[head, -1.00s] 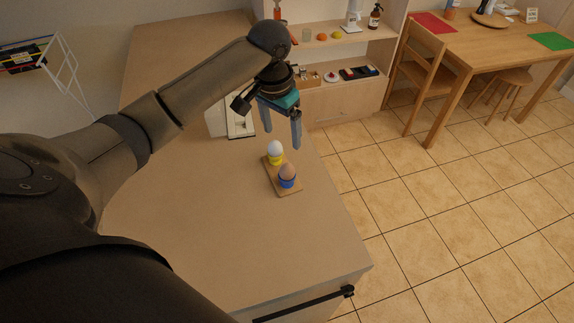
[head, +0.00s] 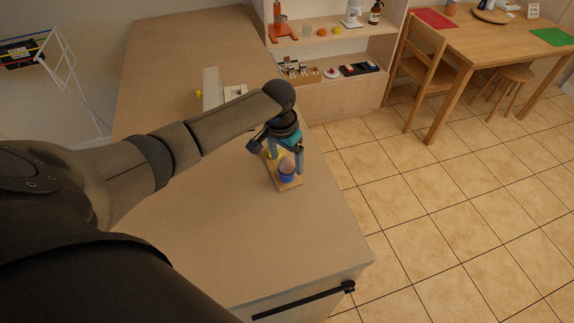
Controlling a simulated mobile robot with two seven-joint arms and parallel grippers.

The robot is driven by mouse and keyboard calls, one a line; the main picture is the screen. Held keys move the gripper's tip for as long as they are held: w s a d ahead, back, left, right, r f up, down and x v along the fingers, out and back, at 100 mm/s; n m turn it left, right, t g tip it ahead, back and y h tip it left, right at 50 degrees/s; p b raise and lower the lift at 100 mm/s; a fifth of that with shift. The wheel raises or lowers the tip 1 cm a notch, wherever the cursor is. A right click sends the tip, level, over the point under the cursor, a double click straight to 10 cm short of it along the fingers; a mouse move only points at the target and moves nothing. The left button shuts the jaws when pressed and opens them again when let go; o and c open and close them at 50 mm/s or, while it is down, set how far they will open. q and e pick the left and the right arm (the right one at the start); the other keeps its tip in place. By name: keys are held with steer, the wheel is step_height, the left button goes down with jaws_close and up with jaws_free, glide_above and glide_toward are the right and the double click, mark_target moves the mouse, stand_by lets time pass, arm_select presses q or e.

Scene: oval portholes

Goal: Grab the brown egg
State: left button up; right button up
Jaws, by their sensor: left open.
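The brown egg (head: 286,166) sits upright in a blue egg cup (head: 286,178) on the near end of a small wooden board (head: 291,186). The board lies near the right edge of the counter. My left gripper (head: 286,164) is open, with its fingers pointing down at the far side of the brown egg. I cannot tell whether the fingers touch the egg. A bit of the yellow egg cup (head: 277,155) shows between the fingers; the white egg is hidden behind the gripper. My right gripper is not in view.
The near counter top (head: 200,235) is clear. A pale appliance (head: 212,88) stands behind my left arm. A shelf unit (head: 335,48) with small items is at the back. A table (head: 480,45), chair (head: 428,70) and stool (head: 505,85) stand on the tiled floor.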

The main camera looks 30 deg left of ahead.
arm_select(q)
steer(key=shift+f, duration=0.2)
steer(key=c, duration=0.9)
